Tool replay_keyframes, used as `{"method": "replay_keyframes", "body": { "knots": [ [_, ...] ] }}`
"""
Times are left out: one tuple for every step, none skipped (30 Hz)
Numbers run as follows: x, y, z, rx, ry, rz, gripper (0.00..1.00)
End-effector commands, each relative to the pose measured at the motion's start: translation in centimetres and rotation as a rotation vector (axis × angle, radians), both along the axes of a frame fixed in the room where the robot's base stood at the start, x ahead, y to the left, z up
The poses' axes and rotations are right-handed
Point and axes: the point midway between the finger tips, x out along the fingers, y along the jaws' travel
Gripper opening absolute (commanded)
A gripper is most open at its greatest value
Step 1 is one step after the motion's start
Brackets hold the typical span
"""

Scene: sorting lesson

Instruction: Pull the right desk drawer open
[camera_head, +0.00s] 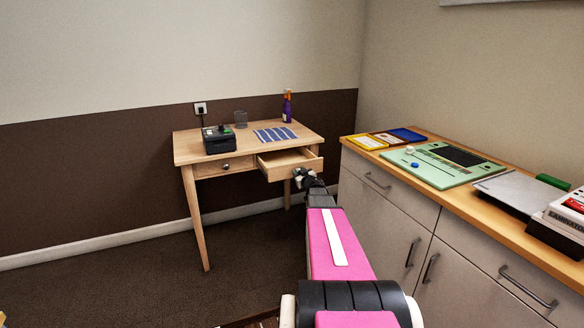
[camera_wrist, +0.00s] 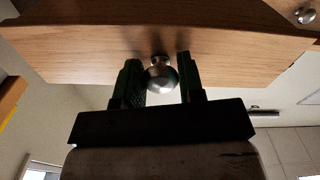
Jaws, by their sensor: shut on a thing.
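The right desk drawer (camera_head: 290,163) stands pulled out from the wooden desk (camera_head: 190,153), its inside showing from above in the head view. Its wooden front (camera_wrist: 100,52) fills the upper part of the wrist view. My gripper (camera_head: 303,174) is at this drawer's front. In the wrist view my gripper (camera_wrist: 162,80) has its two dark fingers on either side of the round metal knob (camera_wrist: 160,76) and is shut on it. The knob is hidden behind my gripper in the head view. The left drawer (camera_head: 226,167) is closed.
A cabinet (camera_head: 400,215) with a loaded wooden top stands close on the right. The floor (camera_head: 150,275) left of my arm is mostly clear.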

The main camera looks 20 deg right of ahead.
Motion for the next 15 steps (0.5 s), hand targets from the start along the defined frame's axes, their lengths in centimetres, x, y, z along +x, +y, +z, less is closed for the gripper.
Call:
{"method": "replay_keyframes", "body": {
  "knots": [
    [-2.1,0.1,0.1,0.0,0.002,-0.001,0.0],
    [-2.9,0.1,0.1,0.0,0.002,-0.001,0.0],
    [-3.9,0.1,0.1,0.001,0.001,-0.001,0.0],
    [-4.6,0.1,0.1,0.001,0.001,0.0,0.0],
    [-5.2,0.0,0.1,0.001,0.001,0.0,0.0],
    [-6.0,0.0,0.1,0.001,0.001,-0.001,0.0],
    [-6.5,-0.1,0.1,0.001,0.001,-0.001,0.0],
    [-7.0,-0.1,0.1,0.001,0.001,-0.001,0.0],
    [-7.6,-0.1,0.1,0.001,0.001,0.0,0.0],
    [-8.0,-0.1,0.0,0.001,0.0,0.0,0.0],
    [-8.3,-0.2,0.0,0.001,0.0,0.0,0.0],
    [-8.7,-0.2,0.0,0.001,0.0,0.001,0.0],
    [-8.9,-0.2,0.0,0.001,0.0,0.001,0.0],
    [-9.1,-0.2,0.0,0.001,0.0,0.001,0.0],
    [-9.3,-0.2,0.0,0.001,0.0,0.001,0.0]
  ]
}}
